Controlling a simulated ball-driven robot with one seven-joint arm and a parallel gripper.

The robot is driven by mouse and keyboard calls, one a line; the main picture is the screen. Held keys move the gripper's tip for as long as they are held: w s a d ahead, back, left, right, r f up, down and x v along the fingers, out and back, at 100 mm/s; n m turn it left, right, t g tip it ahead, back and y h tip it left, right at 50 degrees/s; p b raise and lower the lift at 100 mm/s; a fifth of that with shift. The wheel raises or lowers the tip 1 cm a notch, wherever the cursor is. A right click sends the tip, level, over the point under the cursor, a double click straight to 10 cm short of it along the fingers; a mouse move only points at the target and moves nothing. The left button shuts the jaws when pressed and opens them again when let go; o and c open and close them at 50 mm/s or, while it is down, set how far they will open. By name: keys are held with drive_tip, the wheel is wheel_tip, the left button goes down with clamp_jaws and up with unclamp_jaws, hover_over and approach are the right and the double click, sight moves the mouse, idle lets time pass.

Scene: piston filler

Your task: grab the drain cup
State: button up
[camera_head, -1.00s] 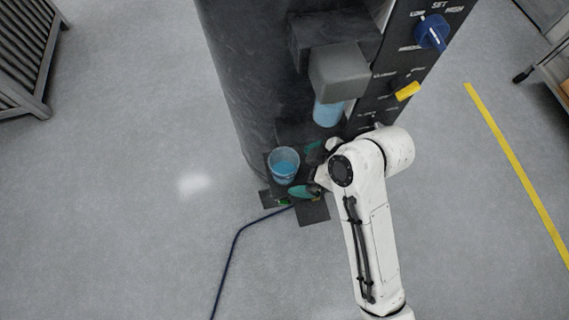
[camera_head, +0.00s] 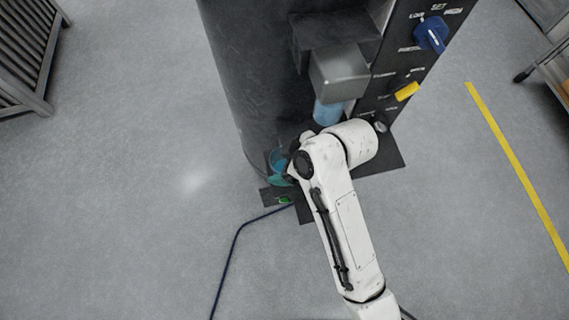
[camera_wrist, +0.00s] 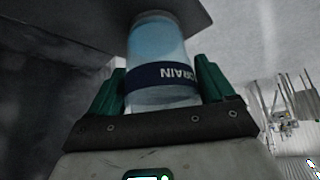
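The drain cup (camera_head: 277,157) is a clear cup with blue in it, low by the dark column in the head view, mostly hidden by my arm. The wrist view shows the cup (camera_wrist: 160,52) large, with a dark band reading DRAIN upside down. My gripper (camera_wrist: 160,82) has its green fingers spread, one on each side of the cup. The fingers lie close along its sides; contact is not clear. In the head view my gripper (camera_head: 284,172) is at the cup, and a finger shows at its near side.
A grey block (camera_head: 338,72) with a blue cylinder (camera_head: 328,112) under it juts from the machine above. The panel has a blue knob (camera_head: 431,34) and a yellow knob (camera_head: 407,91). A dark cable (camera_head: 236,240) runs over the floor. Free floor lies left.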

drive_tip(key=c, duration=0.7)
drive_tip(key=shift+o, duration=0.2)
drive_tip(key=shift+r, duration=0.1)
